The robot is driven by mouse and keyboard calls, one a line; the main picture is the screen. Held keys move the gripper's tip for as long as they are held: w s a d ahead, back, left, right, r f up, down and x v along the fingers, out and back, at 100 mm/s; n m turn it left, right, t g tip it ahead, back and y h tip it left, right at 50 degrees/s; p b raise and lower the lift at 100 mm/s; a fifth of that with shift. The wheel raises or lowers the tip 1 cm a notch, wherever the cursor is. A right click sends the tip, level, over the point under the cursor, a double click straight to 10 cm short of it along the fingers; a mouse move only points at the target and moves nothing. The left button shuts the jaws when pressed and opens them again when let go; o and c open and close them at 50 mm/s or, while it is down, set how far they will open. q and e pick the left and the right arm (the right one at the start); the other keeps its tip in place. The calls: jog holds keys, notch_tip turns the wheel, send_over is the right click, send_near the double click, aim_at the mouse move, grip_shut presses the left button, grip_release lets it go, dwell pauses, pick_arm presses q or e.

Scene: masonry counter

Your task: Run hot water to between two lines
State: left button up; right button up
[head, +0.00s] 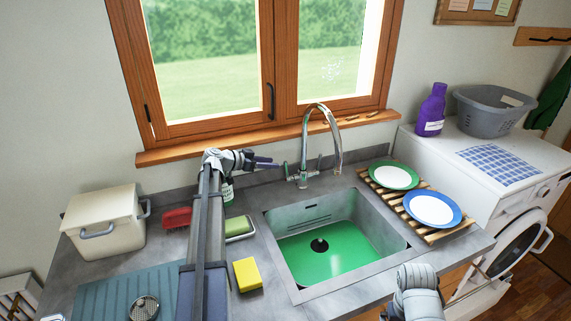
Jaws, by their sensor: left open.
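The metal sink (384,215) is set in the grey counter, with a green floor and a dark round drain (320,245). Short dark marks (316,225) show on its back wall, too small to read. The chrome tap (337,140) arches over the back of the sink; I see no stream from its spout. A small green-marked handle (286,170) is at the left of the tap's base. My left gripper (268,164) is open, just left of this handle; I cannot tell whether it touches. Only a grey part of my right arm shows, at lower right.
A bottle (227,191), green dish (238,227), yellow sponge (247,274) and red brush (177,218) are left of the sink. A cream bin (105,222) stands farther left. Plates (432,208) lie on a wooden rack (455,234) at right. The window sill (270,140) is behind the tap.

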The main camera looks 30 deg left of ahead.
aim_at(286, 164)
pick_arm(q)
jog(key=b+x, duration=0.3)
jog(key=x, duration=0.5)
jog(key=shift+s, duration=0.1)
grip_shut()
dwell(1.3)
